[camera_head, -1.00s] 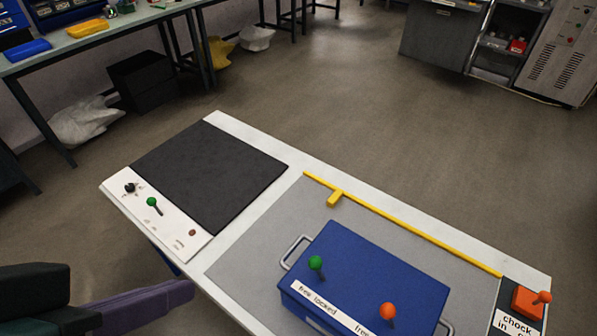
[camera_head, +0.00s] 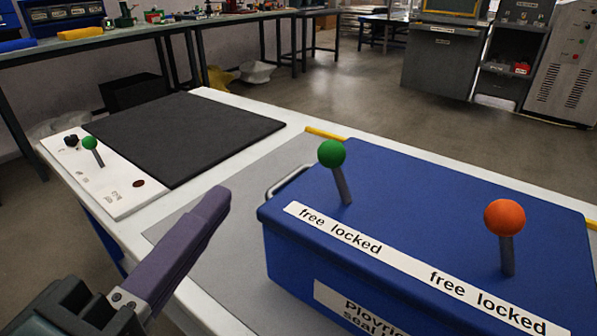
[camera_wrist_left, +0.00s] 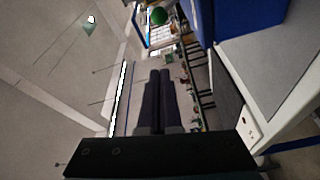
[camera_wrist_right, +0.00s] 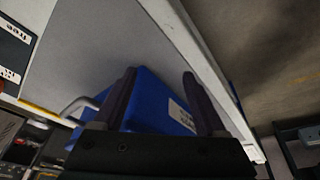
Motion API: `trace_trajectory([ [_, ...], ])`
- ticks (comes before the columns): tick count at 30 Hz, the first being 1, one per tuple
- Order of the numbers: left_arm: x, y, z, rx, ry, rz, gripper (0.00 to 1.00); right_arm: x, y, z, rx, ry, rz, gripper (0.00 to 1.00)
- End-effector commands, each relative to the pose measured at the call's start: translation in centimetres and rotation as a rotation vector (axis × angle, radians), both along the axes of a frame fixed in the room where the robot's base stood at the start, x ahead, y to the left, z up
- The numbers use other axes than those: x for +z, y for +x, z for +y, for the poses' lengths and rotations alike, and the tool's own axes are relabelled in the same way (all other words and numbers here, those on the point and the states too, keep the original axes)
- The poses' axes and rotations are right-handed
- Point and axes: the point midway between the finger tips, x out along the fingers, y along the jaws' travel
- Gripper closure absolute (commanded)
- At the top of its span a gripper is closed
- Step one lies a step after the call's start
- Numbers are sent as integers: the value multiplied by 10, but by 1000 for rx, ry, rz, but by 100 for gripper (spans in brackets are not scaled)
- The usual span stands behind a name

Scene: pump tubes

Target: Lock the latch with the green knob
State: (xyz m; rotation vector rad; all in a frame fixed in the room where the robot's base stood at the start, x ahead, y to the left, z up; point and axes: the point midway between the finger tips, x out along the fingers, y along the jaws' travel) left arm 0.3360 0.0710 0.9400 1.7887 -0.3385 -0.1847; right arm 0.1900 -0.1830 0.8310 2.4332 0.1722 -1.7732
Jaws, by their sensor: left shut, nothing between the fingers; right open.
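The blue box (camera_head: 400,200) carries a lever with a green knob (camera_head: 331,153) above a "free locked" label (camera_head: 330,229). That lever stands up with its top leaning slightly left, towards the "free" side. My left gripper (camera_head: 222,197) is shut and empty, left of the box and apart from the green knob. In the left wrist view the shut fingers (camera_wrist_left: 158,75) point past the green knob (camera_wrist_left: 158,16), which shows near the top edge. My right gripper (camera_wrist_right: 160,80) shows only in its own wrist view. It is open, with the blue box (camera_wrist_right: 150,105) beyond its fingers.
A lever with an orange knob (camera_head: 504,217) stands right of the green one on the box. A metal handle (camera_head: 287,181) sticks out at the box's left end. Another green-knobbed lever (camera_head: 90,143) is on the white panel (camera_head: 105,190), beside a black mat (camera_head: 185,135).

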Motion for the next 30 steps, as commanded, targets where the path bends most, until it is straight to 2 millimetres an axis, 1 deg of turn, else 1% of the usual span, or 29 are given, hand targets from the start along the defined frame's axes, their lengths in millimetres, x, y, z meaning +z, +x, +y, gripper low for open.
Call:
trace_trajectory([
  [1,-10,0,1,9,-16,-6,100,-11,0,0,0,0,-1,26],
  [2,-11,1,2,13,-23,-7,100,-12,0,0,0,0,-1,26],
  [13,-8,1,3,20,-33,-11,100,-10,0,0,0,0,-2,26],
  [17,-8,7,2,20,-33,-11,100,-10,0,0,0,0,-2,26],
  [20,-6,19,-2,21,-35,-14,100,-10,0,0,0,0,-2,26],
  [23,-5,38,-8,21,-36,-13,100,-11,0,0,0,0,-2,26],
  [30,-2,87,-24,20,-34,-14,100,-15,0,0,0,0,-2,26],
])
